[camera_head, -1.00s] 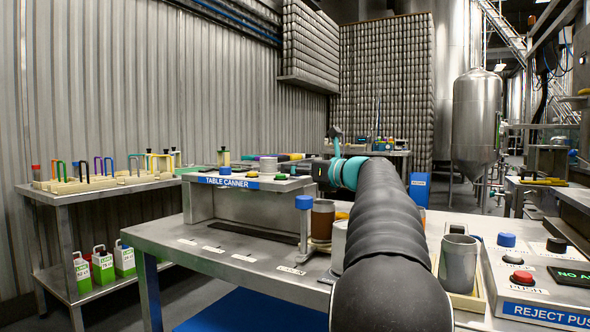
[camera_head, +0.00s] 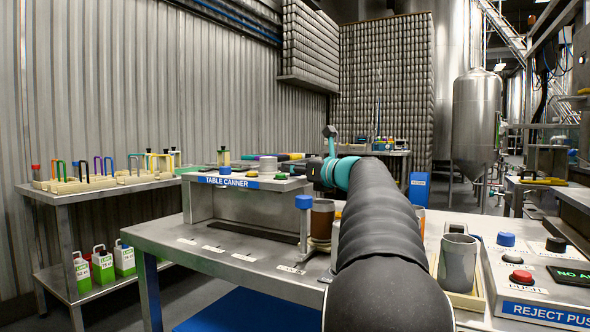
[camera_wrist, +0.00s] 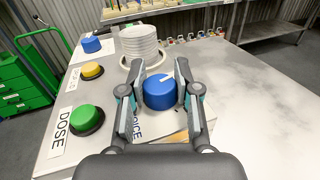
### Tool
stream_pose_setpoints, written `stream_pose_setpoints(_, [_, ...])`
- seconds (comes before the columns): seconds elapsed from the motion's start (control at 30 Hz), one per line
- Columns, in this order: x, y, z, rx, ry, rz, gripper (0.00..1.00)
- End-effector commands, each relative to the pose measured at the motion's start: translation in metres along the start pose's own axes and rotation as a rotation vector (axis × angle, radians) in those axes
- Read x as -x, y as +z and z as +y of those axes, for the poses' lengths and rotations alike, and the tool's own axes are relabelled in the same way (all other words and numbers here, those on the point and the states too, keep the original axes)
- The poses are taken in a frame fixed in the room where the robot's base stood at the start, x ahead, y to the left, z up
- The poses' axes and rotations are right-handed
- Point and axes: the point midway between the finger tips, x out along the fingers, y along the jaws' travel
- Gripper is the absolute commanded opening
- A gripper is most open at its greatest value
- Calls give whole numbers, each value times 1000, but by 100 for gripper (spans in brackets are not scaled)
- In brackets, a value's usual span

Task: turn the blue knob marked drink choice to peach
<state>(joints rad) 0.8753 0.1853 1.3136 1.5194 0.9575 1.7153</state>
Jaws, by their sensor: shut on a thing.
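The blue knob (camera_wrist: 159,94) stands on the panel in the middle of the wrist view. A white pointer line runs from near its centre toward the far edge. My gripper (camera_wrist: 161,88) has one finger on each side of the knob and is shut on it. A label ending in "OICE" (camera_wrist: 138,130) shows partly beside my left finger. The rest of the label and any drink names are hidden or unreadable. In the head view my arm reaches to the table canner (camera_head: 240,205), and the knob is not distinguishable there.
In the wrist view, a green dose button (camera_wrist: 86,119), a yellow button (camera_wrist: 91,70) and a blue button (camera_wrist: 91,44) stand left of the knob. A stack of white rings or lids (camera_wrist: 141,45) stands just beyond it. Bare metal tabletop (camera_wrist: 255,90) lies right.

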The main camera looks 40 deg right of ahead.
Motion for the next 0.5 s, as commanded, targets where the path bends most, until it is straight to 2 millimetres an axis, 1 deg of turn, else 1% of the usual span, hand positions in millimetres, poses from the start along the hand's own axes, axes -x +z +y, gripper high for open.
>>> stream_pose_setpoints(0.03, [0,2,2,0,-30,-4,0])
stream_pose_setpoints(0.2, [0,1,1,-1,-119,-8,0])
stream_pose_setpoints(0.5, [0,1,0,-1,-156,-10,0])
